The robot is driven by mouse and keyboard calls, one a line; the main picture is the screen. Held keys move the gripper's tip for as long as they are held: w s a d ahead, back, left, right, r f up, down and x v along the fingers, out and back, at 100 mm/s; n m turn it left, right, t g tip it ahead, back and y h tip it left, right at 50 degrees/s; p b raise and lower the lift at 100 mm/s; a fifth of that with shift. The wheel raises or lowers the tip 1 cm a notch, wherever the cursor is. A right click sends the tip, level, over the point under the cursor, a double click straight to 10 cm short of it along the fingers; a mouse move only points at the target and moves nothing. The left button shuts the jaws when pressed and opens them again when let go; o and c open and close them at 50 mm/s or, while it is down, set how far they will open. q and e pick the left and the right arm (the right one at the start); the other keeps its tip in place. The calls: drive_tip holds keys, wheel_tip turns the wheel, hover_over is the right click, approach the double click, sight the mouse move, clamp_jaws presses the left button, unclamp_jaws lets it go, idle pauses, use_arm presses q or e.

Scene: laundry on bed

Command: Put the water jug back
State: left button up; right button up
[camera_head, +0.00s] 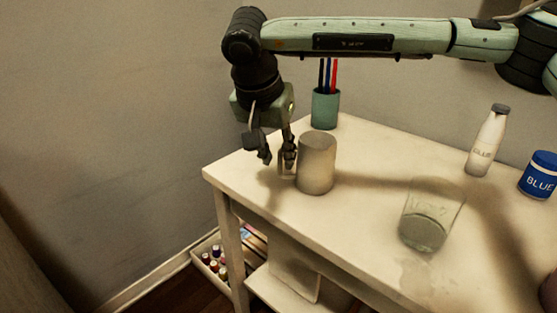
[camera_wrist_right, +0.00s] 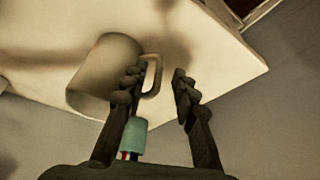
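The water jug (camera_head: 317,165) appears to be the plain grey-beige cylinder with a handle, standing upright on the white table near its left end. The right wrist view shows the jug (camera_wrist_right: 98,78) with its loop handle (camera_wrist_right: 153,76). My right gripper (camera_head: 277,158) points down beside the jug, on its handle side. In the wrist view this gripper (camera_wrist_right: 157,76) has its fingers apart, with the handle between them in the picture. I cannot tell whether a finger touches the handle. My left gripper is not in view.
A clear glass (camera_head: 428,222) with liquid stands front right of the jug. A teal pen cup (camera_head: 325,110) is behind it. A white bottle (camera_head: 485,145) and blue can (camera_head: 541,175) stand at the right. The white table's (camera_head: 240,172) left corner is bare.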

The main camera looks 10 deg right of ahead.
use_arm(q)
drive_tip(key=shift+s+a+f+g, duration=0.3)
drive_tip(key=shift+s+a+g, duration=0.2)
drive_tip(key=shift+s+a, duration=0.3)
use_arm(e)
drive_tip(key=v, duration=1)
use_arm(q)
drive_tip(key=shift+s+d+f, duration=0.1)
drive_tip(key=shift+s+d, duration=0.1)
use_arm(e)
drive_tip(key=shift+s+f, duration=0.1)
drive_tip(key=shift+s, duration=0.05)
